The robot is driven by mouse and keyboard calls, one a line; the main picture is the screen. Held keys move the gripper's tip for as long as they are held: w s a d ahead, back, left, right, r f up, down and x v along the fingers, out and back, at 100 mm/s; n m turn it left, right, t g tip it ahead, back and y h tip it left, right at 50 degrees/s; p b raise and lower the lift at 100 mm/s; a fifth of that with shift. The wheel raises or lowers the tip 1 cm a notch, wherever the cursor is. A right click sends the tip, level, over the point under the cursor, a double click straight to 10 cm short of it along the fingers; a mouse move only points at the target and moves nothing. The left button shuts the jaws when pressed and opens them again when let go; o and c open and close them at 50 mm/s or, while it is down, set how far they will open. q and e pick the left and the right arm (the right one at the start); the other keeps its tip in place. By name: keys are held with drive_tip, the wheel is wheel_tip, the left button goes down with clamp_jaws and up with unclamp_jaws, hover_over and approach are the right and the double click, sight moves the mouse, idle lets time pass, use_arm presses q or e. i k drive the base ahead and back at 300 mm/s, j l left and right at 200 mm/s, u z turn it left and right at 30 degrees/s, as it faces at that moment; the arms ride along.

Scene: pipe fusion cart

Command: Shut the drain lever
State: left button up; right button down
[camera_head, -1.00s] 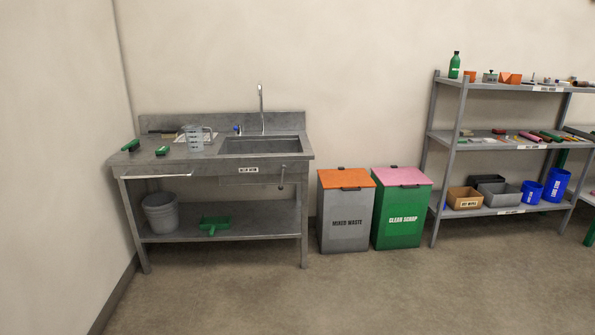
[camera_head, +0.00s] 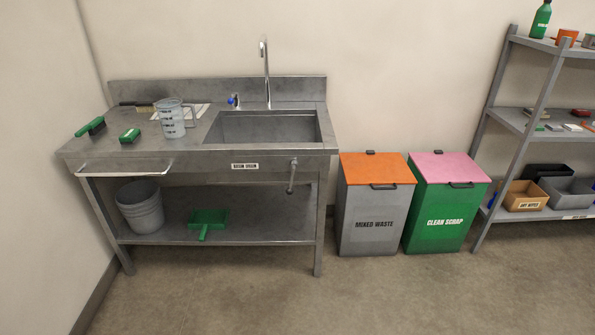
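A grey metal drain lever (camera_head: 292,175) hangs down from the front of the sink bench, at the right of a small label (camera_head: 245,166) that seems to read "BASIN DRAIN". The lever's handle points roughly straight down. The basin (camera_head: 266,127) above it is a grey rectangular sink; its floor is partly hidden, so I cannot tell whether it holds water. Neither of my grippers is in the head view.
A towel bar (camera_head: 125,172) sticks out at the bench's front left. A mixed waste bin (camera_head: 372,215) and a clean scrap bin (camera_head: 443,215) stand right of the bench. A shelf rack (camera_head: 518,120) is farther right. The floor before the bench is clear.

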sight(293, 164)
drive_tip(key=i+u, duration=0.2)
drive_tip(key=i, duration=0.2)
drive_tip(key=i+l+u, duration=0.25)
drive_tip(key=i, duration=0.2)
drive_tip(key=i+l+u, duration=0.2)
drive_tip(key=i, duration=0.2)
